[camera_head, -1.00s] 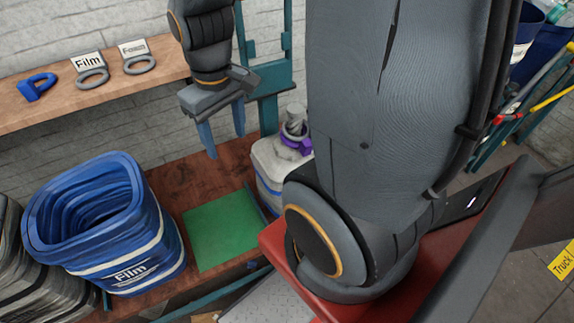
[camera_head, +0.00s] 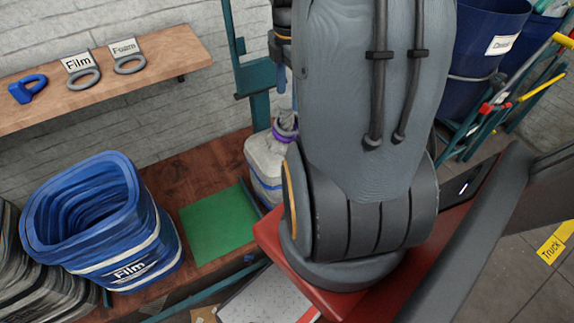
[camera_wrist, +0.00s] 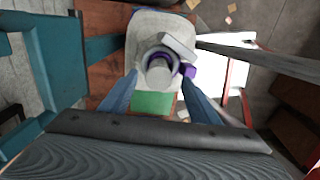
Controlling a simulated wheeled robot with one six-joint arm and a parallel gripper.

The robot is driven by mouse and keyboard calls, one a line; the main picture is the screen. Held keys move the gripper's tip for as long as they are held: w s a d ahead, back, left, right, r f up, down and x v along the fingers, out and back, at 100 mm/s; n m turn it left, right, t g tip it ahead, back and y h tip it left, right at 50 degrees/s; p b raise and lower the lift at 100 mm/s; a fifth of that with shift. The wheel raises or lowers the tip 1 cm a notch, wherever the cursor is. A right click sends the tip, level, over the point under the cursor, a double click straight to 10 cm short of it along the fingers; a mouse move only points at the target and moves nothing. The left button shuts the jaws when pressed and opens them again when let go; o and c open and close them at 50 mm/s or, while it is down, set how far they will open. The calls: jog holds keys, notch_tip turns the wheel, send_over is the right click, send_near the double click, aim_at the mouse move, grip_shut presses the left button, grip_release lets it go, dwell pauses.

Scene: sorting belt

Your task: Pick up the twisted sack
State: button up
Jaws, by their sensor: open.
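The twisted sack (camera_head: 263,168) is pale grey-white with a purple tie around its twisted neck. It stands upright at the right end of the brown bench, partly hidden by my arm in the head view. In the wrist view the sack (camera_wrist: 146,28) is seen from above, its twisted neck and purple tie in the middle. My gripper (camera_wrist: 158,80) is open, its two blue fingers spread either side of the neck in the picture. I cannot tell its height above the sack. In the head view only a bit of a blue finger shows above the sack; my arm hides the rest.
A green mat (camera_head: 218,226) lies on the bench (camera_head: 165,180) left of the sack. Stacked blue Film bins (camera_head: 150,262) stand farther left. A teal post (camera_head: 257,85) rises behind the sack. A wall shelf (camera_head: 120,95) holds labelled rings.

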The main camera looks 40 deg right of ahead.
aim_at(288, 103)
jog(key=shift+f+p, duration=0.75)
jog(key=shift+f, duration=2.7)
jog(key=shift+w, duration=0.1)
grip_shut()
